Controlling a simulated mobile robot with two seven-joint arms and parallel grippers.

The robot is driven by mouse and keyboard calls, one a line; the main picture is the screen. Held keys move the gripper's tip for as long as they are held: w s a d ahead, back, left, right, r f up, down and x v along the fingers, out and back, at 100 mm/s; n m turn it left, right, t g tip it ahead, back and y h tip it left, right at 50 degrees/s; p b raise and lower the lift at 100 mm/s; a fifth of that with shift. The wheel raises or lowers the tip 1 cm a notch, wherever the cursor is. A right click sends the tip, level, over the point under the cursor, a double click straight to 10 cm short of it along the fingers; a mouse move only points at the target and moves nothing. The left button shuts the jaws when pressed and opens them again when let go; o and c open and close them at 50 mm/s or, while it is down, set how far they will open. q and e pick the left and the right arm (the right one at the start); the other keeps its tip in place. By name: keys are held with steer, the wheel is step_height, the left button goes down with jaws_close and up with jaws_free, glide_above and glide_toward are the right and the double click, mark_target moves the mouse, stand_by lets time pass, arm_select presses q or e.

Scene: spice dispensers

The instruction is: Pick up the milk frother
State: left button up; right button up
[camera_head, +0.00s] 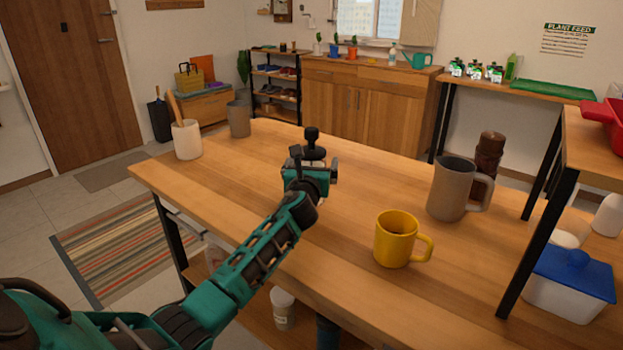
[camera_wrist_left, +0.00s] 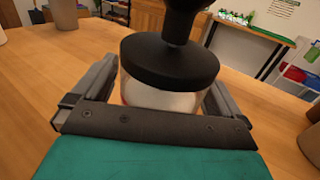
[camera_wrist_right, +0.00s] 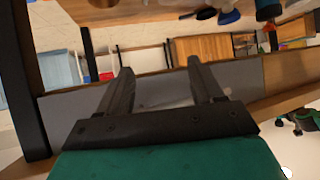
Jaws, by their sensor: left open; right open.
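The likely milk frother has a black knob and wide black lid (camera_wrist_left: 170,65) over a pale body (camera_wrist_left: 160,97) in the left wrist view. In the head view its black knob and lid (camera_head: 312,143) show just beyond my left gripper (camera_head: 311,166), which hides most of its body. My left gripper (camera_wrist_left: 163,85) is open, with one finger on each side of the pale body; I cannot tell whether they touch it. The frother stands upright on the wooden table. My right gripper (camera_wrist_right: 163,67) is open and empty in the right wrist view, and is not clearly visible in the head view.
A yellow mug (camera_head: 394,240), a grey-brown mug (camera_head: 450,190) and a dark brown mill (camera_head: 488,158) stand to the right. A white crock (camera_head: 186,140) and a grey cup (camera_head: 238,119) stand at the far left. The tabletop (camera_head: 370,180) around the frother is clear.

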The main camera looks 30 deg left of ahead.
arm_select(q)
steer(key=shift+c, duration=0.4)
steer(key=c, duration=1.2)
steer(key=shift+r, duration=0.1)
steer(key=shift+r, duration=0.15)
